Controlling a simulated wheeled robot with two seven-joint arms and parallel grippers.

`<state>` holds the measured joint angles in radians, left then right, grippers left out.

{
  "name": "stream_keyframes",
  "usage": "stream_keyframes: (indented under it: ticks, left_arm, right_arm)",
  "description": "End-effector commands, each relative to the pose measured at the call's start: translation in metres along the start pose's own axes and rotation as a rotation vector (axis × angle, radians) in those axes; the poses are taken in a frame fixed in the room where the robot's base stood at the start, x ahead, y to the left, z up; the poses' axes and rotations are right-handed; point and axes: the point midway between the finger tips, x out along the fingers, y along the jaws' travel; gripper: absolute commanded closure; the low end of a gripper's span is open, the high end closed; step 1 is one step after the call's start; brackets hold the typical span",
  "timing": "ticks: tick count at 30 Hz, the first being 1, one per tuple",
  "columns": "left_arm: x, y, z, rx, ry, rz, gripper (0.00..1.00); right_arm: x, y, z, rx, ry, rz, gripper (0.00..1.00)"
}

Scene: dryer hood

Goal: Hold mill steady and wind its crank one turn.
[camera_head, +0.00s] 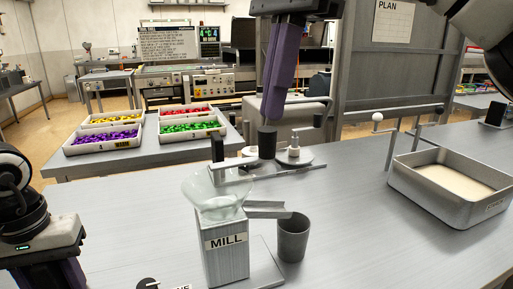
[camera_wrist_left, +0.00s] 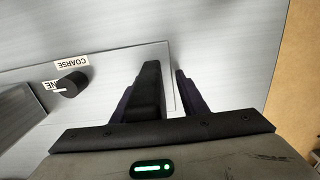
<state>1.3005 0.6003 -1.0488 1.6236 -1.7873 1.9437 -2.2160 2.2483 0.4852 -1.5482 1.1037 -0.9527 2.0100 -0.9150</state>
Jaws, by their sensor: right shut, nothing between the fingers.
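The mill (camera_head: 226,262) is a grey box labelled MILL with a clear bowl (camera_head: 214,203) on top, and stands upright. My left gripper (camera_wrist_left: 168,76) is open and empty. In the head view it is at the lower left, apart from the mill.
A dark cup (camera_head: 293,238) stands under the mill's spout (camera_head: 267,209). A dial (camera_wrist_left: 72,84) marked COARSE sits left of my left fingers in the wrist view. A metal pan (camera_head: 448,190) stands at the right.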

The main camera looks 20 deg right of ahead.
Motion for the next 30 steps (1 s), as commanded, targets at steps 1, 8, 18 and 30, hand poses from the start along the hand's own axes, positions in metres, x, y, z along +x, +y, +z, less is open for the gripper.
stream_keyframes:
  ticks: [1, 8, 18, 30]
  left_arm:
    - [0.001, 0.002, 0.001, 0.004, -0.002, 0.002, 0.58]
    - [-0.022, 0.001, -0.001, 0.002, 0.004, 0.003, 0.58]
    - [-0.093, 0.0, -0.001, -0.002, 0.006, -0.001, 0.58]
    - [-0.121, 0.0, 0.001, 0.0, 0.001, 0.0, 0.58]
  right_arm:
    - [0.0, 0.0, 0.0, 0.0, 0.0, 0.0, 1.0]
    - [0.0, 0.0, 0.0, 0.0, 0.0, 0.0, 1.0]
    - [0.0, 0.0, 0.0, 0.0, 0.0, 0.0, 1.0]
    - [0.0, 0.0, 0.0, 0.0, 0.0, 0.0, 1.0]
